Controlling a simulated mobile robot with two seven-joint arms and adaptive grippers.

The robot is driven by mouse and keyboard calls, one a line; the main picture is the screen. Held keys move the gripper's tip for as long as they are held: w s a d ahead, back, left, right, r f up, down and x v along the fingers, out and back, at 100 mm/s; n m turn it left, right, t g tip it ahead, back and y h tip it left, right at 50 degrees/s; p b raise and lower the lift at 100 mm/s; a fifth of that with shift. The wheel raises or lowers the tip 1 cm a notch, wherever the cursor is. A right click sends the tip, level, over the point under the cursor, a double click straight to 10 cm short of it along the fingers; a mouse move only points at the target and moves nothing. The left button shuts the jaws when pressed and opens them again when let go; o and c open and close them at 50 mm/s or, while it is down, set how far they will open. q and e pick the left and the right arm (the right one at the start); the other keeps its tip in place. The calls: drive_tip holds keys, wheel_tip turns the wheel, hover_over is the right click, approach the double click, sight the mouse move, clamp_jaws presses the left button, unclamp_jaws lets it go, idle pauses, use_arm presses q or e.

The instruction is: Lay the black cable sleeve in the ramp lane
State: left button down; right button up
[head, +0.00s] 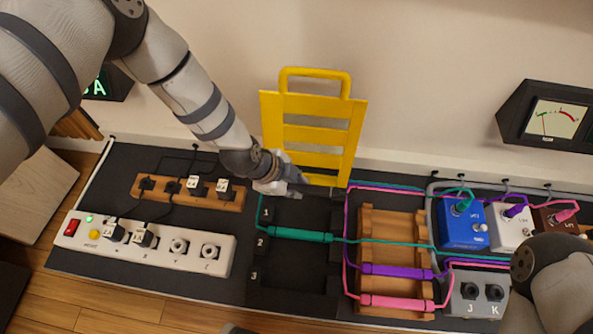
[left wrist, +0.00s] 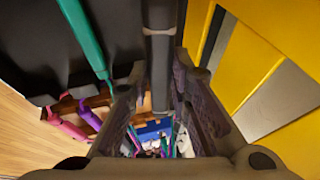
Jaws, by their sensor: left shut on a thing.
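My left gripper (head: 291,190) is shut just above the back edge of the black ramp (head: 291,279), in front of the yellow rack. In the left wrist view a dark grey-black bar, seemingly the black cable sleeve (left wrist: 160,50), sits between its fingers (left wrist: 160,100). In the head view the sleeve is hard to tell from the dark ramp and gripper. The ramp has lanes marked 1, 2 and 3. A teal sleeve (head: 300,235) lies by mark 2; lanes 1 and 3 look empty. My right gripper is out of view; part of its arm shows at lower right.
The yellow rack (head: 312,133) stands against the wall close behind my left gripper. A wooden rack (head: 393,222) with purple (head: 397,271) and pink (head: 397,301) sleeves is right of the ramp. A white power strip (head: 185,262) is left. Pedals (head: 463,225) stand at the right.

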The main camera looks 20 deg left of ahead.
use_arm(q)
drive_tip(key=shift+s+f, duration=0.1)
drive_tip(key=shift+f, duration=0.05)
drive_tip(key=shift+s+f+b, duration=0.1)
drive_tip(key=shift+f+b, duration=0.4)
drive_tip(key=shift+f, duration=0.1)
drive_tip(key=shift+f+b, duration=1.35)
drive_tip(key=shift+f, duration=0.65)
drive_tip(key=shift+f+b, duration=1.05)
drive_tip(key=shift+f, duration=0.75)
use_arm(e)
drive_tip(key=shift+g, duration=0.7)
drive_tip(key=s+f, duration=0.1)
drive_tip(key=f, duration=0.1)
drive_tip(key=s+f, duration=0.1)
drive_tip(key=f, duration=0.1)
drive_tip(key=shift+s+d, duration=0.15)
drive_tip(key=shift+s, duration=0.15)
use_arm(q)
drive_tip(key=c, duration=1.4)
unclamp_jaws()
